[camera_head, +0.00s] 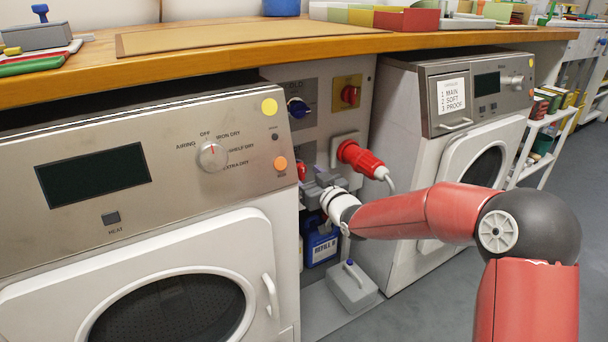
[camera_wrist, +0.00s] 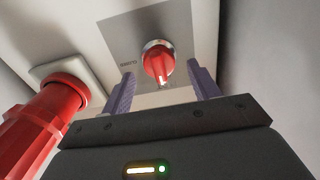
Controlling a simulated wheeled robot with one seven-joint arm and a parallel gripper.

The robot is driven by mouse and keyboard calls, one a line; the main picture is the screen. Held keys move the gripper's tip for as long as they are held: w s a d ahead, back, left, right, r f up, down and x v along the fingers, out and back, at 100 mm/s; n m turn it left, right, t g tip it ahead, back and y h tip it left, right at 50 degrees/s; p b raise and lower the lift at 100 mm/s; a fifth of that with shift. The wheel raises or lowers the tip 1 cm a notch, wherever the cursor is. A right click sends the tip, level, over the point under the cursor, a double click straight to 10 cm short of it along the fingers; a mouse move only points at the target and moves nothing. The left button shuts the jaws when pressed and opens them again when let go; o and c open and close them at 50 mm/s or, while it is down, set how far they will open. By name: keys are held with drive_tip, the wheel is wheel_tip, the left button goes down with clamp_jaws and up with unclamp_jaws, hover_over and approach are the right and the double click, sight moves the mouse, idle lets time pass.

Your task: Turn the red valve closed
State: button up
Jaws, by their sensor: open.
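The red valve (camera_wrist: 158,62) is a red knob with a pale mark on a grey plate, seen in the wrist view. It appears between and just beyond the fingertips of my gripper (camera_wrist: 160,82). The jaws are open with nothing between them, and I see no clear contact with the knob. In the head view, my gripper (camera_head: 318,180) reaches into the gap between the two machines. There a red part (camera_head: 302,171), apparently the valve, shows partly hidden beside my gripper.
A large red plug (camera_head: 360,158) with a pale cable sits close right of my gripper; it also shows in the wrist view (camera_wrist: 45,120). Above are a blue knob (camera_head: 298,107) and a red knob on yellow (camera_head: 349,95). A blue container (camera_head: 320,243) stands below.

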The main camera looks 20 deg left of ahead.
drive_tip(key=shift+x, duration=0.9)
drive_tip(key=c, duration=1)
drive_tip(key=shift+o, duration=0.2)
drive_tip(key=shift+m, duration=0.3)
drive_tip(key=m, duration=0.3)
drive_tip(key=shift+w+d+m, duration=0.1)
drive_tip(key=shift+m, duration=0.3)
drive_tip(key=m, duration=0.4)
drive_tip(key=shift+f+m, duration=0.1)
drive_tip(key=shift+m, duration=0.2)
drive_tip(key=m, duration=0.4)
drive_tip(key=shift+w+d+f, duration=0.1)
drive_tip(key=m+b, duration=0.1)
drive_tip(key=m, duration=0.3)
drive_tip(key=shift+f+m, duration=0.1)
drive_tip(key=shift+m, duration=0.5)
